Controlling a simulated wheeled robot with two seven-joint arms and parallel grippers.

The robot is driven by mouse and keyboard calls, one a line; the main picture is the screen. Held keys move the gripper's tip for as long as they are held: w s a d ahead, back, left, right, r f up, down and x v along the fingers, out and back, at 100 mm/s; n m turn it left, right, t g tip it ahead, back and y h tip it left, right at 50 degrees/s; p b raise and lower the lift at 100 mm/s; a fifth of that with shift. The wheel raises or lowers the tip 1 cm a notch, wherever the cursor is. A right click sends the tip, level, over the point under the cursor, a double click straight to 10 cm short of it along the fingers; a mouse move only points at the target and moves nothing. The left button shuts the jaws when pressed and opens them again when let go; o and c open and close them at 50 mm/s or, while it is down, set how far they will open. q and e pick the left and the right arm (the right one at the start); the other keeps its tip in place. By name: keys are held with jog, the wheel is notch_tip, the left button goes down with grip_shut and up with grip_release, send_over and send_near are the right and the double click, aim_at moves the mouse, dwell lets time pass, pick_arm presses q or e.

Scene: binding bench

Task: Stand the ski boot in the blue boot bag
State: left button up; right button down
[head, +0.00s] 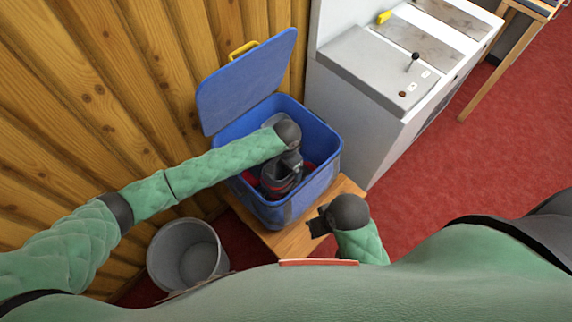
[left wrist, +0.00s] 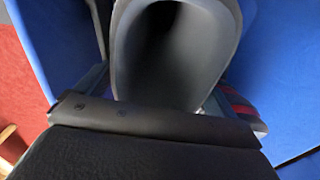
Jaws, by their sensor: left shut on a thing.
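The blue boot bag (head: 323,184) stands open on a wooden surface, its lid (head: 247,85) tipped back toward the plank wall. The dark grey ski boot (head: 280,180) is inside the bag's opening, looking roughly upright. My left gripper (head: 289,158) reaches in from above and is shut on the boot's upper part. In the left wrist view the boot's hollow cuff (left wrist: 128,62) fills the middle, between the fingers, with blue bag walls on both sides. I cannot tell whether the sole touches the bag's floor. My right gripper (head: 317,223) is outside the bag, at its near right; its jaw state is unclear.
A grey bucket (head: 188,255) stands on the floor at the lower left. A light grey cabinet (head: 365,75) with a lever stands close to the bag's right. The wooden support (head: 290,241) shows below the bag. Red carpet (head: 480,150) is open at the right.

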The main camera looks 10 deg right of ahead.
pick_arm(q)
jog(key=shift+r, duration=0.1)
jog(key=o, duration=1.6)
jog(key=shift+o, duration=0.5)
notch_tip(320, 180, up, 8)
jog(key=b, duration=0.1)
pick_arm(e)
jog(key=shift+w+a+f, duration=0.3)
jog(key=shift+a+f, duration=0.15)
jog(key=shift+f, duration=0.3)
